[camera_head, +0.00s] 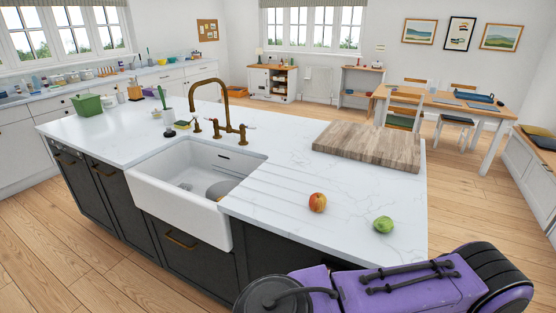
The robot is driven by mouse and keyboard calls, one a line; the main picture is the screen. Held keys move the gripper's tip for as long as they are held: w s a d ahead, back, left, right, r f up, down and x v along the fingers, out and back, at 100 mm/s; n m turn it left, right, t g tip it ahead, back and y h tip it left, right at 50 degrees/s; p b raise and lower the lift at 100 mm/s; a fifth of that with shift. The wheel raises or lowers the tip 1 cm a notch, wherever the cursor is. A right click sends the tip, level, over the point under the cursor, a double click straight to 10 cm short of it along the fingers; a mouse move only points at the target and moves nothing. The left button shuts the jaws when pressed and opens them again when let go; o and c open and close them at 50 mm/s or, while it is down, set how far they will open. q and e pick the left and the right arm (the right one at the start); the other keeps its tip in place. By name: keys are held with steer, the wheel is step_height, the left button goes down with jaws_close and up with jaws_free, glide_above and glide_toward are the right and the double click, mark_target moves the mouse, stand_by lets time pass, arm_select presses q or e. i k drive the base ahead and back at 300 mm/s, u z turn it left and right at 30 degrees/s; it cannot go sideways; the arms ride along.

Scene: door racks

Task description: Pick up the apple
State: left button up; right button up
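A red and yellow apple (317,202) lies on the white marble top of the kitchen island (290,185), to the right of the sink. A smaller green round item (383,224), perhaps a sprout or other vegetable, lies to the right of the apple and nearer the front edge. A purple and black arm of mine crosses the bottom right of the head view, in front of the island. Neither gripper shows in the head view. Nothing touches the apple.
A wooden board (368,147) lies behind the apple. A white sink (185,190) with a brass tap (226,125) is to the left. A green container (87,104) stands at the island's far left. The countertop around the apple is clear. A dining table (470,105) stands behind.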

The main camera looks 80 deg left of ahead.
mark_target(317, 202)
steer(key=u, duration=1.25)
steer(key=k, duration=0.15)
